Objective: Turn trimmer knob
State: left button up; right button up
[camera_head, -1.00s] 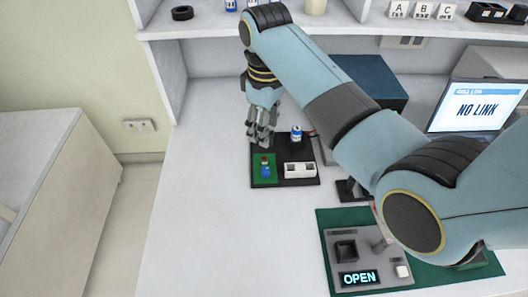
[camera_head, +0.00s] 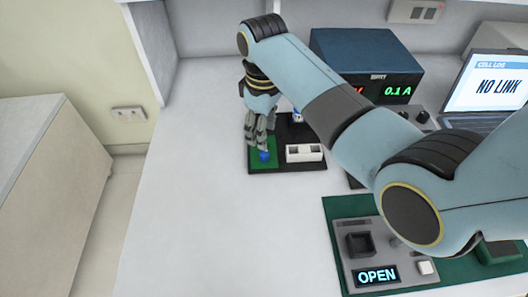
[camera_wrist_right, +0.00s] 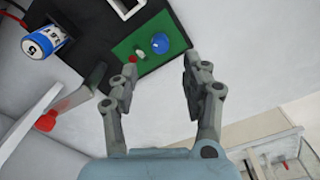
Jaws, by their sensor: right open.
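The trimmer knob (camera_head: 264,156) is a round blue knob on a small green board (camera_head: 256,164), at the left of a black base plate. My right gripper (camera_head: 260,142) points down over the board, just behind and above the knob in the head view. In the right wrist view the blue knob (camera_wrist_right: 160,43) lies beyond and between the two spread fingertips (camera_wrist_right: 158,66), clear of both. The right gripper is open and empty. A small red part (camera_wrist_right: 140,53) sits beside the knob there; it is hidden in the head view. My left gripper is in neither view.
On the black plate (camera_head: 290,131) are a white block (camera_head: 305,153) and a blue-and-white cylinder (camera_head: 297,115), close to my right gripper. A blue power supply (camera_head: 367,62) stands behind. A grey panel reading OPEN (camera_head: 376,275) is in front. The table's left side is clear.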

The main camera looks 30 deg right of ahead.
aim_at(264, 152)
notch_tip(264, 152, down, 8)
jog(key=shift+r+b, duration=0.1)
jog(key=shift+b, duration=0.5)
